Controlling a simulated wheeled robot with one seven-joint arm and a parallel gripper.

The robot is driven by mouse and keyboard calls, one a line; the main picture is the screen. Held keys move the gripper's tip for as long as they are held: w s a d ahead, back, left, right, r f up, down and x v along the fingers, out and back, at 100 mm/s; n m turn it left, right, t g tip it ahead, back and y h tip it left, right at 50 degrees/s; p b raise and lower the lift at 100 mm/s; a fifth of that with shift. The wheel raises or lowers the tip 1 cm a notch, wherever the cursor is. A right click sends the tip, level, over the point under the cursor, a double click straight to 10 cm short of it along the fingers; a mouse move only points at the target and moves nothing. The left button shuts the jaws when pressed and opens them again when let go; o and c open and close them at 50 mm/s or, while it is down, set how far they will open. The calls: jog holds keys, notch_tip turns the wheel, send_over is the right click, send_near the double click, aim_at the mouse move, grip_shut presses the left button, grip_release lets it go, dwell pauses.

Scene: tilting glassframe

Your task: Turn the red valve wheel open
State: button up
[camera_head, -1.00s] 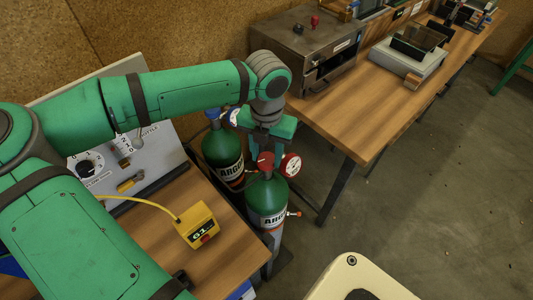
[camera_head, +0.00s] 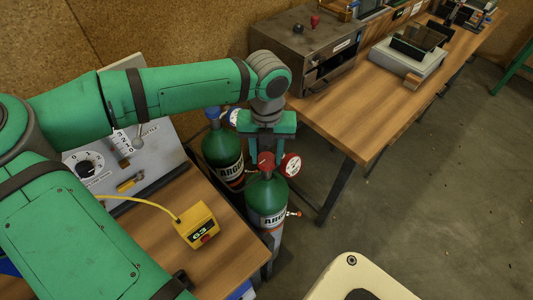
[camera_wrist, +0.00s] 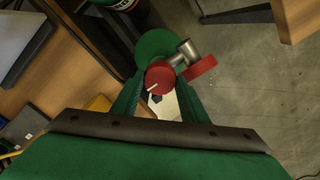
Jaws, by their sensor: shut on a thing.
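The red valve wheel (camera_head: 266,160) sits on top of the front green argon cylinder (camera_head: 266,197), between the two tables. In the wrist view the red valve wheel (camera_wrist: 160,77) shows a white mark on its top face, pointing to the lower left. My gripper (camera_head: 268,158) points down over the cylinder, with its fingers on either side of the wheel. In the wrist view my gripper (camera_wrist: 160,85) is shut on the wheel. A red-rimmed gauge (camera_head: 290,164) is to the right of the wheel; it shows edge-on in the wrist view (camera_wrist: 202,68).
A second argon cylinder (camera_head: 222,148) stands behind to the left. A yellow box (camera_head: 197,225) reading 63 lies on the left wooden table (camera_head: 225,250). The right table (camera_head: 350,125) carries a metal oven-like box (camera_head: 310,50). Open floor lies to the right.

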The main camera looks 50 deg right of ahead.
aim_at(266, 158)
jog(key=o, duration=1.1)
jog(key=shift+c, duration=0.2)
jog(key=shift+r, duration=0.1)
notch_tip(266, 158, up, 11)
jog(key=shift+w+f, duration=0.1)
jog(key=shift+f, duration=0.1)
